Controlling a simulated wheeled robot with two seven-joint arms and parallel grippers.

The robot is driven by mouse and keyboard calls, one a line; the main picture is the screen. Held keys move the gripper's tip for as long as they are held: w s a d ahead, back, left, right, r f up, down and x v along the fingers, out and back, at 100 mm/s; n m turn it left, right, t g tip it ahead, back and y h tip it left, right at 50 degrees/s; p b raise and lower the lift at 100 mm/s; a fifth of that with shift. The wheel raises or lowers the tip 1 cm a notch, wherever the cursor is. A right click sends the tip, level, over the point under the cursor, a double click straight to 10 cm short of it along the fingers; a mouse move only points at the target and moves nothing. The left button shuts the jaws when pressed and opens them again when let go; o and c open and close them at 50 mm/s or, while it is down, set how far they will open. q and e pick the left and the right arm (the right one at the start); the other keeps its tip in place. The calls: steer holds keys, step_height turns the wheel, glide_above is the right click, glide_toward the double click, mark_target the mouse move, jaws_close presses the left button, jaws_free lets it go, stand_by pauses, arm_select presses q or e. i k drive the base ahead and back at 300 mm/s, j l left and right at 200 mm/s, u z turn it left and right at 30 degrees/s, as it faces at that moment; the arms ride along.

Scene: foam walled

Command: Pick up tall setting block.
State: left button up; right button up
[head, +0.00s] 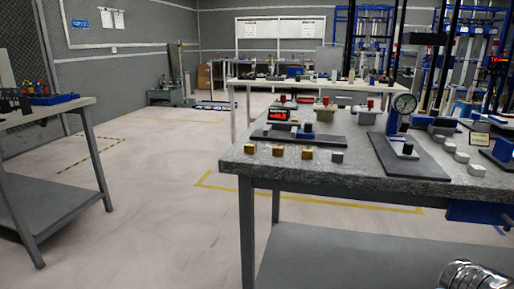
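Several small setting blocks stand on the speckled grey table (222,166) at the right. Near its front left edge are three brass-coloured blocks, a left one (250,149), a middle one (278,150) and a right one (307,154), with a grey block (337,156) beside them. A slanting row of pale silver blocks (462,157) stands farther right. At this distance I cannot tell which block is the tall setting block. Neither of my grippers shows in the head view.
A dial gauge stand (404,103) and a red-lit display (278,115) stand on the grey table. A second bench (50,112) with a blue tray (53,99) is at the left. Open floor (150,190) lies between them. A shiny ribbed metal part (472,276) shows at bottom right.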

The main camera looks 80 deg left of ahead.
mark_target(337, 156)
steer(key=j+u, duration=0.15)
steer(key=u, duration=0.3)
steer(key=j+u, duration=0.2)
steer(key=u, duration=0.25)
steer(key=j+u, duration=0.15)
steer(key=u, duration=0.35)
steer(key=j+u, duration=0.15)
steer(key=u, duration=0.3)
steer(key=i+j+u, duration=0.1)
steer(key=u, duration=0.35)
steer(key=i+j, duration=0.3)
steer(key=u, duration=0.05)
